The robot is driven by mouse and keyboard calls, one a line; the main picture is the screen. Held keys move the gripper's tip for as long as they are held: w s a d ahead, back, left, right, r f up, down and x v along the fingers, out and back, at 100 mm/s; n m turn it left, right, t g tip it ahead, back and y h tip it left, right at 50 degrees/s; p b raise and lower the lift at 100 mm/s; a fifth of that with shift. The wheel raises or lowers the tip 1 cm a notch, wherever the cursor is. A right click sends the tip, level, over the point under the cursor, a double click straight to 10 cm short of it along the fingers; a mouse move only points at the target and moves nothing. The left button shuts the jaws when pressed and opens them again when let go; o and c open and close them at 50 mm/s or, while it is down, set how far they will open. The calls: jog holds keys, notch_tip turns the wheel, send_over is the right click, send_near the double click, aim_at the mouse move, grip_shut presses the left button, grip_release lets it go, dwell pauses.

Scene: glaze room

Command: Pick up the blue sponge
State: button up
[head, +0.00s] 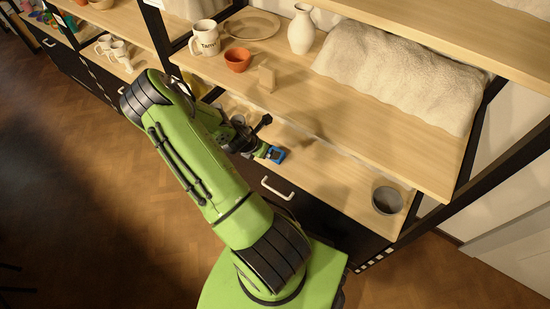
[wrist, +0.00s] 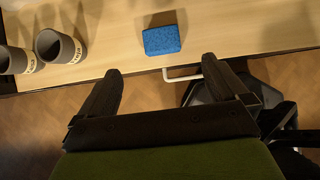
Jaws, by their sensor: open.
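The blue sponge (wrist: 161,40) lies on the light wooden shelf near its front edge, in the upper middle of the wrist view. It is a small block and shows in the head view (head: 277,154) just beyond the end of my arm. My gripper (wrist: 161,67) is open and empty, its two dark fingers spread apart. The sponge is beyond the fingertips, roughly centred between them and not held. In the head view my gripper (head: 264,150) is small and partly covered, close beside the sponge.
A white drawer handle (wrist: 182,76) sits just below the shelf edge near the sponge. Two grey cups (wrist: 60,47) stand at the left in the wrist view. A grey pot (head: 387,200) stands at the lower shelf's right end. An upper shelf (head: 350,125) overhangs behind.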

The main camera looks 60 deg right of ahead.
aim_at(283, 156)
jog(key=b+x, duration=0.4)
jog(key=x, duration=0.9)
jog(key=shift+s+f+b, duration=0.1)
jog(key=shift+f+b, duration=0.2)
jog(key=shift+f, duration=0.05)
jog(key=shift+r, duration=0.1)
jog(key=c, duration=1)
